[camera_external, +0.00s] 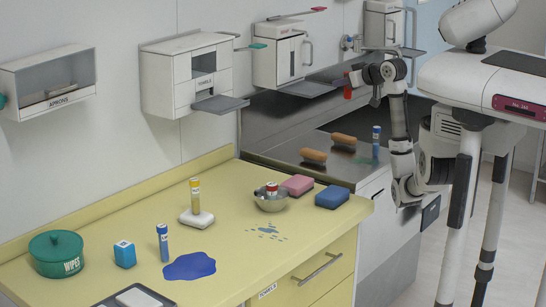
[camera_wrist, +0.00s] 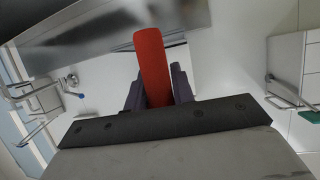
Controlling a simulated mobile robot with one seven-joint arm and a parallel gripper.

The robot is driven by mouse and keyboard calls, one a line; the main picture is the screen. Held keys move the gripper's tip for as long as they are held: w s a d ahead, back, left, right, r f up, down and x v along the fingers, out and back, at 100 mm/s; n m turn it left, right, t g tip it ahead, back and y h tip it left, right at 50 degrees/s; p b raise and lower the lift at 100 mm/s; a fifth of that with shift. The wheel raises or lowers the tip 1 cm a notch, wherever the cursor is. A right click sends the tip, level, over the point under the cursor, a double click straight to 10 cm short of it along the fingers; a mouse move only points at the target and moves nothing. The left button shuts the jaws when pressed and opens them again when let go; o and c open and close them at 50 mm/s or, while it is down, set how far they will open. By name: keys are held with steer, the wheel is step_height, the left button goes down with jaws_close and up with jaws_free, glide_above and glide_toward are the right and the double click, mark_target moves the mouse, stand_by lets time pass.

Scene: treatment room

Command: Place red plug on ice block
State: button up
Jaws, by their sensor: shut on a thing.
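My gripper (camera_external: 354,79) is raised at the back, above the steel counter. It is shut on the red plug (camera_external: 348,90), an upright red cylinder hanging clear of any surface. In the wrist view the red plug (camera_wrist: 152,62) stands out between the two dark fingers of my gripper (camera_wrist: 157,88). No block is plainly ice. A blue cube (camera_external: 124,254) with a pale mark on top stands at the front left. I cannot tell which is the ice block.
The steel counter (camera_external: 282,142) bears two brown rolls and a blue tube (camera_external: 376,142). Wall dispensers (camera_external: 188,75) jut out behind.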

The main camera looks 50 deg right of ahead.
steer(key=w+a+r+n+y+p, duration=0.2)
steer(key=w+a+r, duration=0.2)
steer(key=a+r, duration=0.65)
steer(key=w+a+r+n+y+p, duration=0.15)
steer(key=w+a+r, duration=0.35)
steer(key=a+r, duration=0.55)
steer(key=w+a+r+n+y, duration=0.1)
steer(key=a+r+y, duration=0.1)
steer(key=a+r, duration=0.65)
steer(key=w+a+r+n+y, duration=0.15)
steer(key=a+r, duration=0.35)
steer(key=a, duration=0.6)
steer(key=w+a+f+g+b, duration=0.1)
steer(key=w+a+f, duration=0.15)
steer(key=a, duration=0.25)
steer(key=w+a+f+b, duration=0.1)
steer(key=w+a+f, duration=0.1)
steer(key=a+f, duration=0.3)
steer(key=n+g+y, duration=0.1)
steer(key=n+y, duration=0.2)
glide_above(117, 243)
steer(key=shift+s+f, duration=0.1)
steer(key=shift+f, duration=21.95)
steer(key=shift+f, duration=0.1)
